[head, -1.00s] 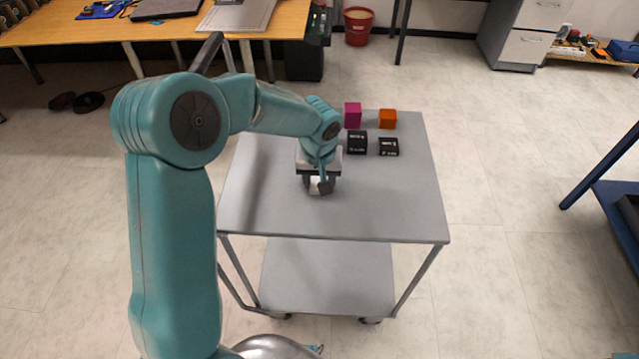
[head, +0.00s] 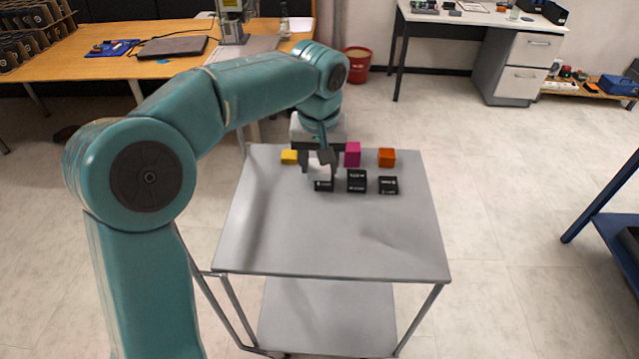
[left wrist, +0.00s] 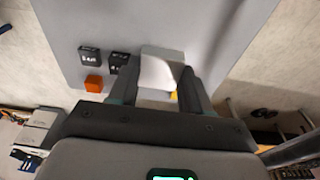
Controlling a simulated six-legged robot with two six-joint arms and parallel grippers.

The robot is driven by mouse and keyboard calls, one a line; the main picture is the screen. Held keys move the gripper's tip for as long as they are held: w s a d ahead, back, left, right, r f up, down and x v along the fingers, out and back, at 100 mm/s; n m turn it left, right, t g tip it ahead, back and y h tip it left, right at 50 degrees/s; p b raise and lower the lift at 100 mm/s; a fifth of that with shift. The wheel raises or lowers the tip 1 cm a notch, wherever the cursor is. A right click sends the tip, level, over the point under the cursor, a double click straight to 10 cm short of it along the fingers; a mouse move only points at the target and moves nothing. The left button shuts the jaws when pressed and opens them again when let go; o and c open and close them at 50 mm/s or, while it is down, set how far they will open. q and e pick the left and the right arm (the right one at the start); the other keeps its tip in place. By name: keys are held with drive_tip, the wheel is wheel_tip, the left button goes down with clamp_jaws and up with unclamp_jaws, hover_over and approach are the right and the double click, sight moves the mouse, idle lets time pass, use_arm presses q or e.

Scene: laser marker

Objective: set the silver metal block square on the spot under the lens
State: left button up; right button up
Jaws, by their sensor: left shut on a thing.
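The silver metal block (left wrist: 157,70) is pale grey and sits between the two fingers of my left gripper (left wrist: 157,88) in the left wrist view. In the head view the left gripper (head: 320,170) is pointing down over the back part of the grey cart, shut on the block (head: 321,173), which is partly hidden by the fingers. The block appears raised above the cart top, though the height is hard to judge. The laser marker (head: 232,22) stands on the wooden table at the back left, its top cut off; its lens and the spot are not clearly seen.
On the cart (head: 330,235) are a yellow block (head: 289,156), a magenta block (head: 352,154), an orange block (head: 387,157) and black labelled boxes (head: 356,181). The wooden table (head: 150,75) also holds a closed laptop (head: 173,47). The cart's front half is clear.

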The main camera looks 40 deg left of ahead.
sight(353, 260)
use_arm(q)
wheel_tip(353, 260, up, 2)
drive_tip(key=shift+r, duration=0.15)
drive_tip(key=shift+d, duration=0.15)
drive_tip(key=s+d+f+m, duration=0.1)
drive_tip(key=d+f+m, duration=0.1)
drive_tip(key=f, duration=0.3)
drive_tip(key=s+d+f+m, duration=0.1)
drive_tip(key=d+f+m, duration=0.1)
drive_tip(key=d+f, duration=0.3)
drive_tip(key=s+d+f+m+h, duration=0.1)
drive_tip(key=d+f+m, duration=0.1)
drive_tip(key=f, duration=0.5)
drive_tip(key=shift+s+d+f, duration=0.15)
drive_tip(key=shift+s+d, duration=0.05)
drive_tip(key=shift+d, duration=0.7)
drive_tip(key=shift+w, duration=0.3)
